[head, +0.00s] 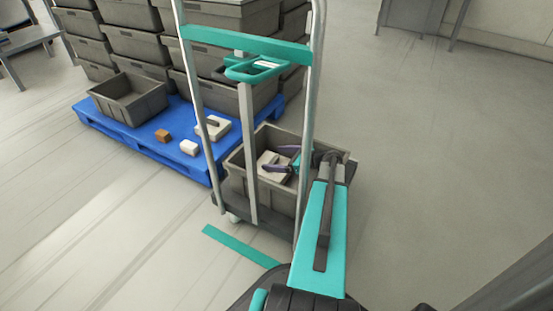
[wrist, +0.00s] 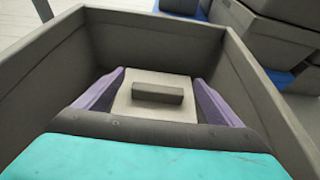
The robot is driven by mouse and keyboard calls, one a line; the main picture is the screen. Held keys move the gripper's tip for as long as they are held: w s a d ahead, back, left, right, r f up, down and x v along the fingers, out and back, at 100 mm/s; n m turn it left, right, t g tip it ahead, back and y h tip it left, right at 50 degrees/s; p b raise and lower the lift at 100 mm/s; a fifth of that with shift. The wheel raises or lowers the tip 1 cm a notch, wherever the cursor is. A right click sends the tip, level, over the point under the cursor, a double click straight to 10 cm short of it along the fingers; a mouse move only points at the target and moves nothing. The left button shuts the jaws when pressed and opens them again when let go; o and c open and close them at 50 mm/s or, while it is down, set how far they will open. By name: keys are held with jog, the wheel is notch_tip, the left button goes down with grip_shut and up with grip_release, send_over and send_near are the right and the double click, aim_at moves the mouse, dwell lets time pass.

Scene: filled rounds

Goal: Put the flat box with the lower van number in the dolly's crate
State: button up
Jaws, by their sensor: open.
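A flat pale box (wrist: 157,75) with a dark grip bar on top lies in the dolly's crate (wrist: 170,32); it also shows in the head view (head: 265,160). My gripper (wrist: 158,92) is down in the crate, with its purple fingers apart on either side of this box. I cannot tell whether they touch it. In the head view my gripper (head: 281,160) partly hides the box. The grey crate (head: 278,198) stands on the dolly (head: 246,38). Another flat pale box (head: 221,130) with a dark grip sits on the blue pallet. No van number is readable on either box.
The blue pallet (head: 187,165) also bears a brown block (head: 163,135), a white block (head: 189,147), an open crate (head: 128,101) and stacked crates (head: 137,42). The dolly's upright posts and teal handle rise beside my arm.

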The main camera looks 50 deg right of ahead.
jog(key=shift+r+p, duration=0.3)
jog(key=shift+r, duration=0.25)
jog(key=p+v, duration=0.3)
jog(key=v, duration=0.9)
jog(key=shift+r+p, duration=0.15)
jog(key=shift+p, duration=0.15)
